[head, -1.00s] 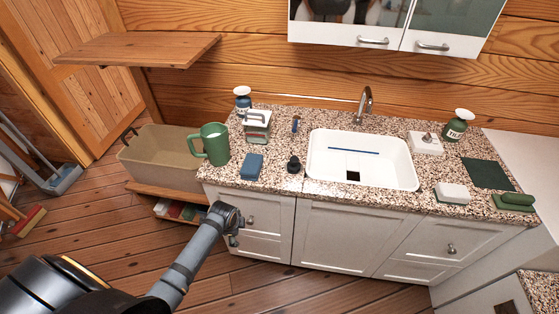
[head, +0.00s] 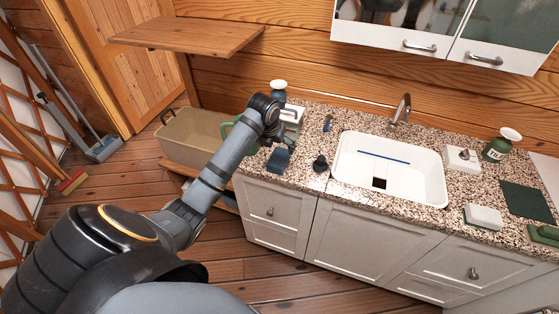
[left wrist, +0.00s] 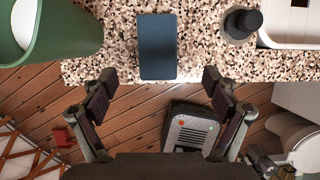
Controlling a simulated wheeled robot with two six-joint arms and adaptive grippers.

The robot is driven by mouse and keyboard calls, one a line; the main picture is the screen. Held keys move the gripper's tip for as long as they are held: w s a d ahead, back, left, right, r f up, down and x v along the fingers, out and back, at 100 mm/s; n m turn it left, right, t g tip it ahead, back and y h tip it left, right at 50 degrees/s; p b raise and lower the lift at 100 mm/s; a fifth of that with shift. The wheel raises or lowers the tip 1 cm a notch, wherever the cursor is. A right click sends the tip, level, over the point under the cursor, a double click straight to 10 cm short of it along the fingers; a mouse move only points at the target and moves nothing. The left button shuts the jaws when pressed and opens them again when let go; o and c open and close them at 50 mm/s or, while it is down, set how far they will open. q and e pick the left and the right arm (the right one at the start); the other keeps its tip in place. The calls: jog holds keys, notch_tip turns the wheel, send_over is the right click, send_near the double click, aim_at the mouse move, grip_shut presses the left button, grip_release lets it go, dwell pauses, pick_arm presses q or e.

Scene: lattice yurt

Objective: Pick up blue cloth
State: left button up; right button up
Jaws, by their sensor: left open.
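The blue cloth (head: 278,160) is a small dark-blue folded rectangle lying flat near the front edge of the speckled counter (head: 312,112), left of the sink. In the left wrist view the cloth (left wrist: 157,46) lies straight ahead, between the lines of the two fingers. My left gripper (left wrist: 159,80) is open and empty, its fingertips spread on either side of the cloth's near edge; contact does not show. In the head view my left wrist hides most of the gripper. My right gripper is in neither view.
The white sink (head: 434,190) is farther right. A soap dispenser (head: 278,88) stands behind. A wooden shelf (head: 190,35) hangs at upper left.

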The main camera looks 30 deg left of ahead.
aim_at(279, 157)
pick_arm(q)
jog(key=x, duration=0.5)
jog(key=shift+f+p, duration=0.15)
jog(key=shift+p, duration=0.15)
jog(key=shift+w+a+f+p, duration=0.1)
jog(key=shift+f+p, duration=0.2)
jog(key=shift+f, duration=0.15)
jog(key=x, duration=0.4)
jog(key=shift+f+p, duration=0.15)
jog(key=shift+p, duration=0.15)
jog(key=shift+f, duration=0.2)
jog(key=shift+c, duration=0.3)
jog(key=c, duration=1.2)
jog(key=shift+o, duration=0.2)
